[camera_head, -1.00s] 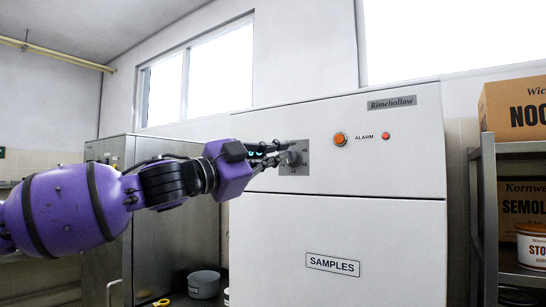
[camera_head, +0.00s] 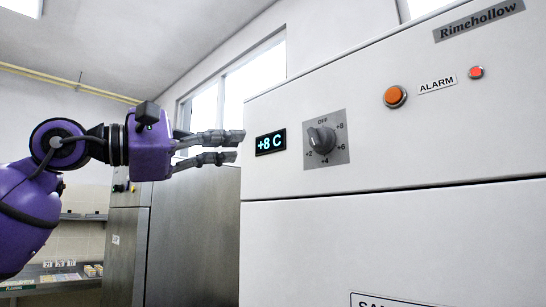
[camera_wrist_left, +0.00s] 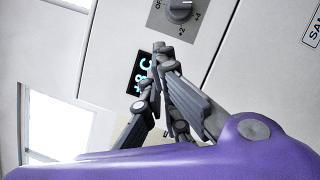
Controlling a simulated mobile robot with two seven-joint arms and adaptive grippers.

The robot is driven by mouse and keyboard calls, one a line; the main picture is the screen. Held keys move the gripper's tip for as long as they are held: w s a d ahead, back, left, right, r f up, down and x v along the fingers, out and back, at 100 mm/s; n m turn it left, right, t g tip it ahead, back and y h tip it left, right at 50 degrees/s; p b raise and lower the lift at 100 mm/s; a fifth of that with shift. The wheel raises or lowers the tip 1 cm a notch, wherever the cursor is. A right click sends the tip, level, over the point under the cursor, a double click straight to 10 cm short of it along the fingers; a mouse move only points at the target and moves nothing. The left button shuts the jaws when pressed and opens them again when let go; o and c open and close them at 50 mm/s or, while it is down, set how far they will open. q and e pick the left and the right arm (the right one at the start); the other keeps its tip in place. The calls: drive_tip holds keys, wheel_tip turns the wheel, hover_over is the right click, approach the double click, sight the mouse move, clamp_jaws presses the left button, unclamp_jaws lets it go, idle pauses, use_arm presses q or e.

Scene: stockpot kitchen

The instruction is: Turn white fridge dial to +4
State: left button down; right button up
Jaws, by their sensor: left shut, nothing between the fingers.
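The grey round dial (camera_head: 321,139) sits on a grey plate on the white fridge (camera_head: 430,150), with OFF, +8, +6, +4 and +2 marked around it. I cannot tell for sure which mark its pointer faces. The lit display (camera_head: 271,142) left of it reads +8 C. My left gripper (camera_head: 240,146) is shut and empty, left of the display and apart from the dial. In the left wrist view the dial (camera_wrist_left: 179,10) is at the top edge, beyond the fingertips (camera_wrist_left: 164,58), and the display (camera_wrist_left: 143,75) is partly behind a finger. My right gripper is not in view.
An orange alarm button (camera_head: 395,97) and a small red light (camera_head: 476,72) are right of the dial. A steel cabinet (camera_head: 190,225) stands behind and left of the fridge. The fridge front around the dial is clear.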

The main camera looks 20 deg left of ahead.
sight(317, 138)
use_arm(q)
drive_tip(key=shift+m+y, duration=0.6)
drive_tip(key=shift+m, duration=0.2)
drive_tip(key=p+x, duration=0.4)
drive_tip(key=x, duration=0.4)
drive_tip(key=shift+w+d+r+p, duration=0.1)
drive_tip(key=shift+r+p, duration=0.05)
drive_tip(key=shift+p, duration=0.15)
drive_tip(key=d, duration=0.2)
drive_tip(key=d+p, duration=0.1)
drive_tip(key=shift+r, duration=0.3)
drive_tip(key=shift+s+d, duration=0.25)
drive_tip(key=shift+d, duration=0.15)
drive_tip(key=shift+w+f, duration=0.1)
drive_tip(key=shift+w, duration=0.15)
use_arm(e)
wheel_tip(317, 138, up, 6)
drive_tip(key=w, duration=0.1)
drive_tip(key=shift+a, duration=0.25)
use_arm(q)
drive_tip(key=shift+s+a, duration=0.1)
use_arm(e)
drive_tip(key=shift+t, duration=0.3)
